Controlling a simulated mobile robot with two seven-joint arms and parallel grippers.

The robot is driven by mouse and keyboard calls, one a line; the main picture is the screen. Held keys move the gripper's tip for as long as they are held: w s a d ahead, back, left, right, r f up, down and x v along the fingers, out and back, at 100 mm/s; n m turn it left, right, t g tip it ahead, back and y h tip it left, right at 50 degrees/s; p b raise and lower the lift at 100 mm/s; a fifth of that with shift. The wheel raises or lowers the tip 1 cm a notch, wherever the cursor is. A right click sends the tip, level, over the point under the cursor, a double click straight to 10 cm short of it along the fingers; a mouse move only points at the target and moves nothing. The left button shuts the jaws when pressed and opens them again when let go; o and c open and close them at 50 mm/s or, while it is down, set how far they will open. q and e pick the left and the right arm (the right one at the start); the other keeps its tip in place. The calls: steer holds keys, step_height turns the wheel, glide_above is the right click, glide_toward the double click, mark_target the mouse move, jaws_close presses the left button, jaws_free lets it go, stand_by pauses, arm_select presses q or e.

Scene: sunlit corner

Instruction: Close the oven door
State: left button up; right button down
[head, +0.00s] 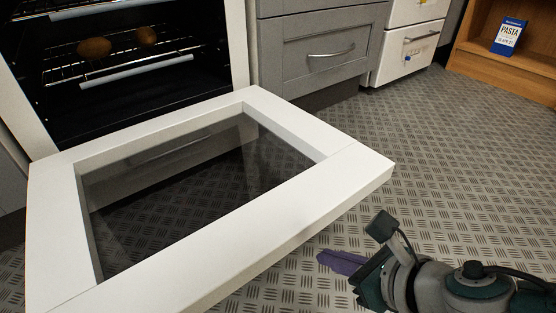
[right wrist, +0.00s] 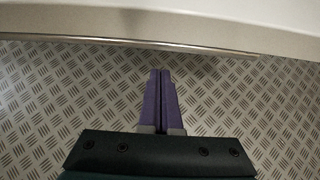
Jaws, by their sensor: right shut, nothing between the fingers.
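The oven door (head: 330,178) is white with a glass pane and is folded wide open, roughly level above the floor. The oven (head: 130,107) behind it is open, with two brown round items (head: 95,48) on a wire rack. My right gripper (head: 322,257) has purple fingers and is shut and empty. In the head view it is just beyond the door's right front edge, low by the floor. In the right wrist view the shut fingers (right wrist: 160,75) point toward the white door edge (right wrist: 130,45), with a visible gap. My left gripper is not in view.
Grey drawers (head: 325,50) stand right of the oven, with a white appliance (head: 412,40) beside them. A wooden shelf (head: 500,68) with a blue pasta box (head: 508,36) is at the far right. The patterned metal floor (head: 450,150) is clear to the right.

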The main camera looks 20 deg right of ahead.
arm_select(q)
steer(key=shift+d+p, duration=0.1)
steer(key=shift+p, duration=0.4)
arm_select(e)
steer(key=shift+w+a+r, duration=0.15)
steer(key=shift+w+r, duration=0.35)
steer(key=shift+r, duration=0.1)
steer(key=shift+w+a+r, duration=0.15)
steer(key=shift+w+r, duration=0.35)
steer(key=shift+r, duration=0.05)
